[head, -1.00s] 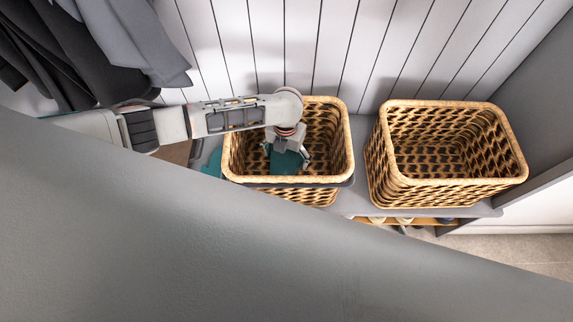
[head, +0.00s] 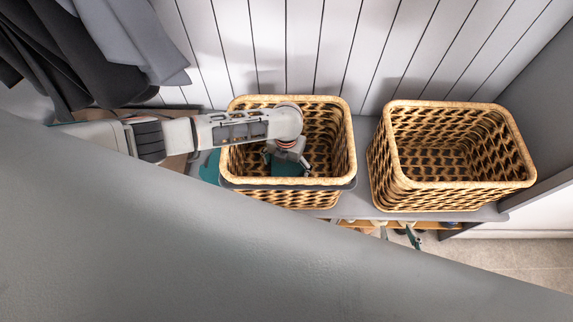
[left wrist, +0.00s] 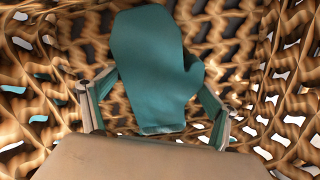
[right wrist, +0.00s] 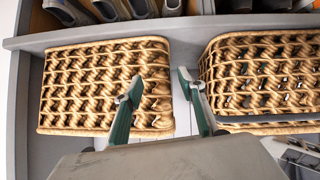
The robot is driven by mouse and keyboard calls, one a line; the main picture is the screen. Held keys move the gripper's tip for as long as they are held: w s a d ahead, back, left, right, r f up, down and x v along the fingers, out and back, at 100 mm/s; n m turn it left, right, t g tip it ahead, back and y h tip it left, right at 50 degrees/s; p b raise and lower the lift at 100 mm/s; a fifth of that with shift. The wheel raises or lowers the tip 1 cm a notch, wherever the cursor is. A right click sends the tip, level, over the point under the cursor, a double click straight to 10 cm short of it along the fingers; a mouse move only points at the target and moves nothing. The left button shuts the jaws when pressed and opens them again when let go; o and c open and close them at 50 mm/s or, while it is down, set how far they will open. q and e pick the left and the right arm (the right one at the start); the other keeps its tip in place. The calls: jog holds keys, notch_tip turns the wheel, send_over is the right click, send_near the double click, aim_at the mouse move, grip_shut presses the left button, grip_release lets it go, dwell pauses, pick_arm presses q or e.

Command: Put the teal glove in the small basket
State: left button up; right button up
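The teal glove (left wrist: 153,70) lies inside the left wicker basket (head: 340,150), which looks the narrower of the two. It also shows in the head view (head: 291,168), partly covered by my left gripper (head: 287,166). My left gripper (left wrist: 153,78) is inside this basket, above the glove, with its fingers spread wide on either side of it. My right gripper (right wrist: 160,75) is open and empty in front of the baskets. Its fingers show low in the head view (head: 398,234).
A second, wider wicker basket (head: 381,180) stands to the right and looks empty. Another teal item (head: 209,167) lies on the grey bench left of the near basket. Dark and grey coats (head: 120,45) hang at upper left. Footwear (right wrist: 140,8) shows at the top of the right wrist view.

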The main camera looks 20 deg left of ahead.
aim_at(286, 166)
pick_arm(q)
jog(key=shift+o, duration=0.3)
pick_arm(e)
jog(key=shift+s+a+f, duration=0.1)
jog(key=shift+s, duration=0.15)
pick_arm(q)
jog(key=shift+r, duration=0.2)
notch_tip(286, 166, up, 12)
jog(key=p, duration=0.4)
pick_arm(e)
jog(key=r, duration=0.3)
jog(key=shift+s+a, duration=0.15)
jog(key=shift+a, duration=0.15)
jog(key=shift+r, duration=0.2)
